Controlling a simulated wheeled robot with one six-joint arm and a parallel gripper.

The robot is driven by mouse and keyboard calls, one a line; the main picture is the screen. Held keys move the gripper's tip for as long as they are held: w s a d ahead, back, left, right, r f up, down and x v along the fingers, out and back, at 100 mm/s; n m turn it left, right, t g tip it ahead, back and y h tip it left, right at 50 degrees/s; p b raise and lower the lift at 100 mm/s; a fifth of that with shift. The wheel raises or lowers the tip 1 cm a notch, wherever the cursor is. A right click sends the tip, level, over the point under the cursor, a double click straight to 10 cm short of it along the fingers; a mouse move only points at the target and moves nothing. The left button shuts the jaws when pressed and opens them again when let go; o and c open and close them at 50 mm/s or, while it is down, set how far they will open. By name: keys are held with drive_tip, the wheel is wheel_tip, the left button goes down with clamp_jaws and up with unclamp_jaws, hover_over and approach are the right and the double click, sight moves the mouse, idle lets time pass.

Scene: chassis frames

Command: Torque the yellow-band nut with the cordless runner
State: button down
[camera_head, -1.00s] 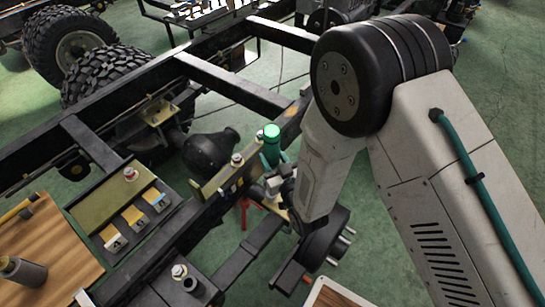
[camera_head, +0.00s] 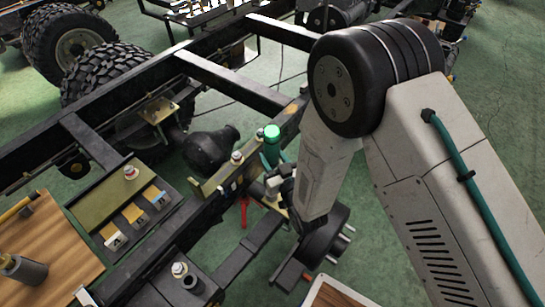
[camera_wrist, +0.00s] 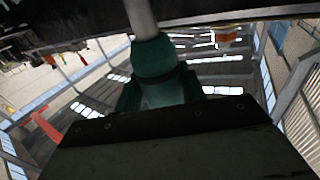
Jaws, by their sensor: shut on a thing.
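The green cordless runner (camera_head: 271,147) stands upright beside the chassis rail in the head view, its round green end up. My gripper (camera_head: 277,188) is shut on it, partly hidden by my arm. In the wrist view the runner (camera_wrist: 158,80) fills the middle, with a grey cylindrical part running up from it toward a dark beam. Nuts show on a bracket left of the runner (camera_head: 237,157), on an olive plate (camera_head: 131,173) and on a lower mount (camera_head: 179,269). I cannot tell which has the yellow band. The runner appears apart from these nuts.
The black chassis rail (camera_head: 180,232) and cross-members (camera_head: 232,84) surround the work area. Small coloured tags (camera_head: 134,213) lie by the olive plate. A wooden surface (camera_head: 50,245) is at left.

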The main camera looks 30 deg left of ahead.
sight(275, 146)
drive_tip(key=shift+f, duration=0.65)
idle(2.8)
drive_tip(key=shift+r, duration=0.15)
drive_tip(key=shift+r, duration=1.55)
drive_tip(key=shift+r, duration=2.5)
